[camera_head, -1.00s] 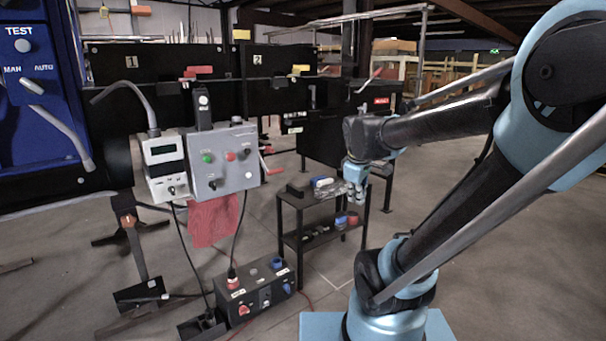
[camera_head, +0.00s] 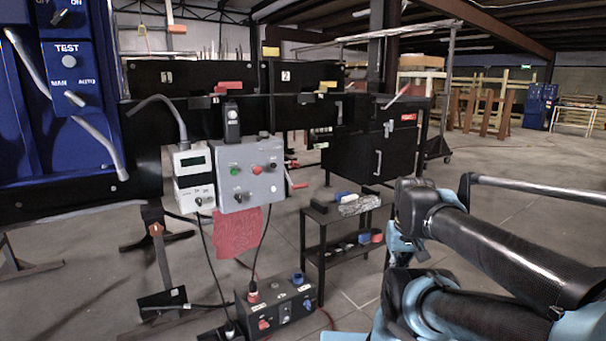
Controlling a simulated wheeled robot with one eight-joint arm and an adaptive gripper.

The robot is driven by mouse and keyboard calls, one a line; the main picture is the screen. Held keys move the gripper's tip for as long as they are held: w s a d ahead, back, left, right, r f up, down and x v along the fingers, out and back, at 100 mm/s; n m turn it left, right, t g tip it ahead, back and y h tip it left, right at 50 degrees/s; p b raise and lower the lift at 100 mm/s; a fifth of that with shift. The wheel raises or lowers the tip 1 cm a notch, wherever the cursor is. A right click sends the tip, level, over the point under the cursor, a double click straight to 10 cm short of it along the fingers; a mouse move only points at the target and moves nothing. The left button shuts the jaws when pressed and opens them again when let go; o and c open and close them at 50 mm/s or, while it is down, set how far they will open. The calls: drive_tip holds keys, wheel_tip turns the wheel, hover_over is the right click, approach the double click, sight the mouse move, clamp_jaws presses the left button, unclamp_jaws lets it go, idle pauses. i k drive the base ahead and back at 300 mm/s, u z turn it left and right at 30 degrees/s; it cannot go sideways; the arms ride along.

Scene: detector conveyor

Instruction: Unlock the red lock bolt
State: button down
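Several red parts show, and I cannot tell for sure which one is the lock bolt. A slanted red-tipped handle (camera_head: 397,96) stands on top of the black cabinet (camera_head: 352,155), above a small red label (camera_head: 408,117). A flat red block (camera_head: 235,86) lies on the black housing marked 1 (camera_head: 180,78). A red lever (camera_head: 295,183) sticks out of the right side of the grey control box (camera_head: 249,178). My gripper (camera_head: 398,248) is at the lower right, in front of the small black cart, apart from all of these. Its fingers are too small and partly hidden to tell open from shut.
The black cart (camera_head: 313,213) holds tools and coloured items. A black switch box (camera_head: 277,309) and cables lie on the floor. The blue panel (camera_head: 62,140) stands at left. A yellow block (camera_head: 327,86) sits on housing 2 (camera_head: 303,76).

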sight(294, 164)
drive_tip(key=u, duration=2.25)
drive_tip(key=k, duration=0.7)
drive_tip(key=z, duration=0.6)
drive_tip(key=i, duration=1)
drive_tip(key=u, duration=0.05)
